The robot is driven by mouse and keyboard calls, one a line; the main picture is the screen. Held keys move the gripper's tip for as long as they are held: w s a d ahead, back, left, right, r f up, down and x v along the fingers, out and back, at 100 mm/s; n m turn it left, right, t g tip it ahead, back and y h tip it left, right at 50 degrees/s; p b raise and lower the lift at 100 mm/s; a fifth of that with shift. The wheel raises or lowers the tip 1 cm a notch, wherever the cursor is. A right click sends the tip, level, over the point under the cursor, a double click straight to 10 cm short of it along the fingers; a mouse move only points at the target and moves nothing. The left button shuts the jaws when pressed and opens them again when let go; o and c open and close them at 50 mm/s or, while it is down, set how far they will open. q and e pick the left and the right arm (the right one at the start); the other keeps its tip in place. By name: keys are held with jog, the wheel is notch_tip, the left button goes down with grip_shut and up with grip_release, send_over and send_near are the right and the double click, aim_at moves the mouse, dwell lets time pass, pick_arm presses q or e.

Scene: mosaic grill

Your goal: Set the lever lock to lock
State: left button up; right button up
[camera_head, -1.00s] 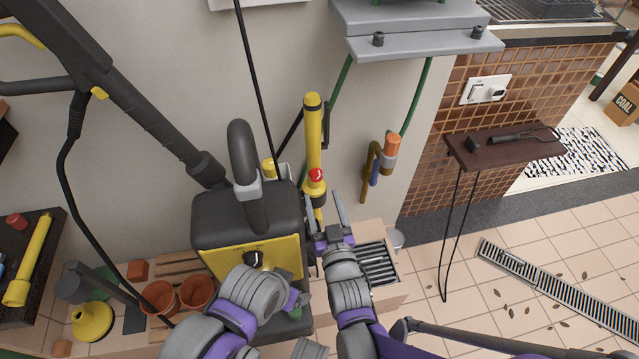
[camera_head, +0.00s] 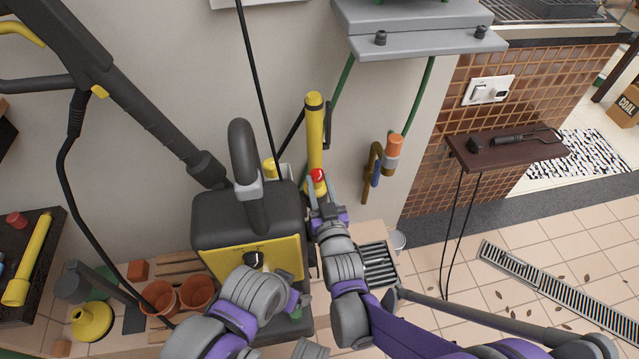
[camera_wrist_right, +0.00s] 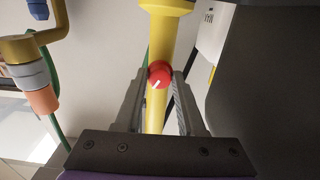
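The red round knob (camera_head: 317,175), which looks like the lever lock, sits on an upright yellow tube (camera_head: 314,130) beside the pressure washer. In the right wrist view the knob (camera_wrist_right: 160,75) carries a white mark pointing to lower left. My right gripper (camera_head: 319,183) is at the knob, one finger on each side. In the right wrist view its fingers (camera_wrist_right: 162,82) close in against the knob's sides, with the tube running between them. My left gripper (camera_head: 296,302) is low in front of the washer; its fingers are mostly hidden. No lock lettering is legible.
The black and yellow washer body (camera_head: 247,215) stands just left of my right gripper. A brass tap with an orange connector (camera_head: 393,145) is on the wall to the right. A grey shelf (camera_head: 415,42) juts out above. Clay pots (camera_head: 196,292) stand lower left.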

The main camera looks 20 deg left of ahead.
grip_shut()
jog(key=n+p, duration=0.3)
jog(key=n, duration=0.2)
jog(key=shift+r, duration=0.15)
jog(key=n+p, duration=0.3)
jog(key=n, duration=0.1)
jog(key=shift+d, duration=0.1)
jog(key=shift+n+p, duration=0.65)
jog(key=shift+n, duration=0.85)
jog(key=o, duration=0.9)
grip_release()
jog(key=shift+c, duration=0.2)
